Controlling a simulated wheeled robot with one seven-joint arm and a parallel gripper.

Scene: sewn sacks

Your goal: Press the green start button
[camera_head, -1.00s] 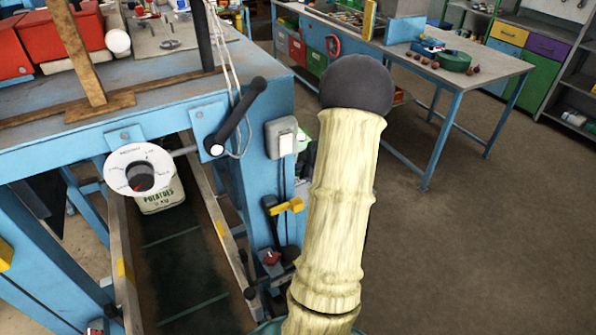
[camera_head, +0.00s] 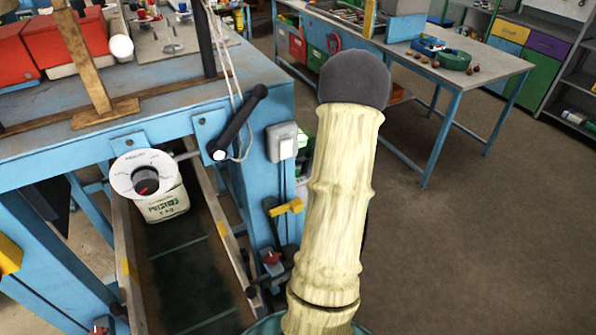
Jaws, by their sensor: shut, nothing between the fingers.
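No green start button can be made out with certainty. A small green patch (camera_head: 303,141) shows beside the grey switch box (camera_head: 281,142) on the blue post, but I cannot tell what it is. My pale, ribbed arm (camera_head: 335,190) with its dark round joint stands upright right of the post and covers part of the view behind it. My gripper is not in view.
A blue bench (camera_head: 170,100) fills the left, with a white dial (camera_head: 124,177) and a black lever (camera_head: 240,120) on its front. A printed potato sack (camera_head: 165,207) sits on a dark belt (camera_head: 185,275) below. A second bench (camera_head: 480,68) stands behind. Floor at right is clear.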

